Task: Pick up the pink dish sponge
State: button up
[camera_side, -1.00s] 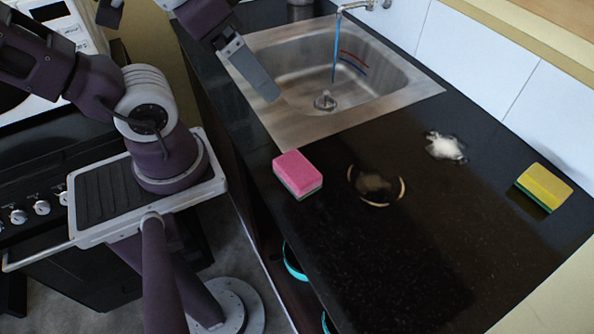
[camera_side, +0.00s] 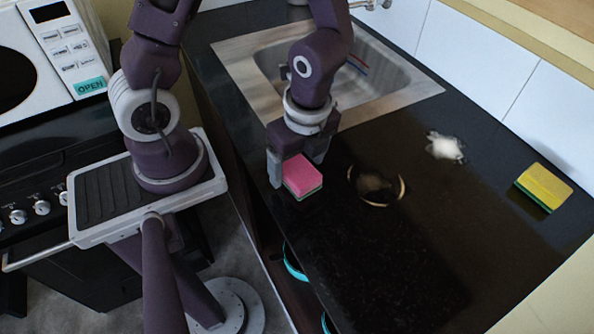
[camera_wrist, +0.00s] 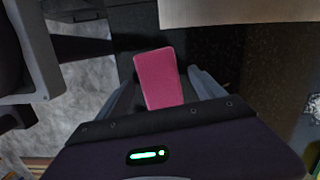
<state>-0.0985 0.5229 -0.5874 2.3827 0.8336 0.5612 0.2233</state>
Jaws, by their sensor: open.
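The pink dish sponge (camera_side: 303,176), with a green underside, lies on the black countertop near its left edge. In the wrist view its pink top (camera_wrist: 157,78) shows between the two fingers, with its lower end hidden by the gripper body. My gripper (camera_side: 296,172) is open and low over the sponge, with one finger at its left side and the other behind it. In the wrist view my gripper (camera_wrist: 160,92) has a finger on each side of the sponge, with a gap showing on both sides. I cannot tell how deep the fingertips reach.
A dark round dish with a light rim (camera_side: 398,190) stands right of the sponge. White scraps (camera_side: 446,147) and a yellow sponge (camera_side: 544,187) lie farther right. A steel sink (camera_side: 238,68) is behind. The front of the counter (camera_side: 400,270) is clear.

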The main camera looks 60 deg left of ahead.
jog(key=shift+a+f, duration=0.1)
jog(key=shift+f, duration=0.7)
jog(key=shift+f, duration=0.15)
jog(key=c, duration=1.4)
